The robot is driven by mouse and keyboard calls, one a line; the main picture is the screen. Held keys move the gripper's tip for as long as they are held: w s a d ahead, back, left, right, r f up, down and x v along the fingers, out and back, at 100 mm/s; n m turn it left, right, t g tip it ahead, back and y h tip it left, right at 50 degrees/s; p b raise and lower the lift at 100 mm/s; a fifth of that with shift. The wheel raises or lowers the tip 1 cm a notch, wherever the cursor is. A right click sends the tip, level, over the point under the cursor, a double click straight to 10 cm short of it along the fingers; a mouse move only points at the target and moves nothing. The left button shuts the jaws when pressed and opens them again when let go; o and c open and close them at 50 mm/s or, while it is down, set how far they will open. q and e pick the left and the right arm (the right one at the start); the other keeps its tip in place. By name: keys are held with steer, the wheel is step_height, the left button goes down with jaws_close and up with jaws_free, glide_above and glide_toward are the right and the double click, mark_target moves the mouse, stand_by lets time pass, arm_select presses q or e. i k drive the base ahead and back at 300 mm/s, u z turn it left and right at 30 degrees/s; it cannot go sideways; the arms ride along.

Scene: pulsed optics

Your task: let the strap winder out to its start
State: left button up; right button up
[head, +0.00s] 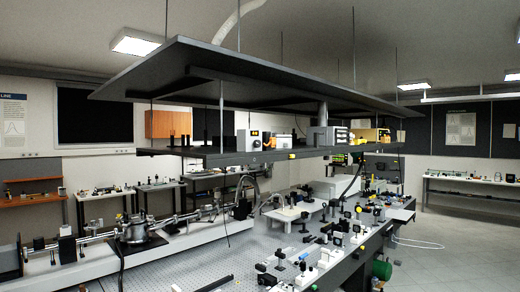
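I cannot make out a strap winder for certain in the head view. Neither of my grippers shows in the head view. A small yellow-topped device (372,135) sits at the right of the overhead shelf, too small to tell what it is. A green round thing (382,269) is low at the front right, below the table's edge, and I cannot tell what it is.
A perforated optical table (230,262) carries several small mounts on its right side. A dark canopy (200,83) and an instrument shelf (225,157) hang above it. A steel vacuum chamber (137,232) stands at the left. Floor (450,245) is open at the right.

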mark_target(257, 144)
steer(key=z, duration=0.4)
steer(key=i, duration=1.95)
steer(key=u, duration=0.7)
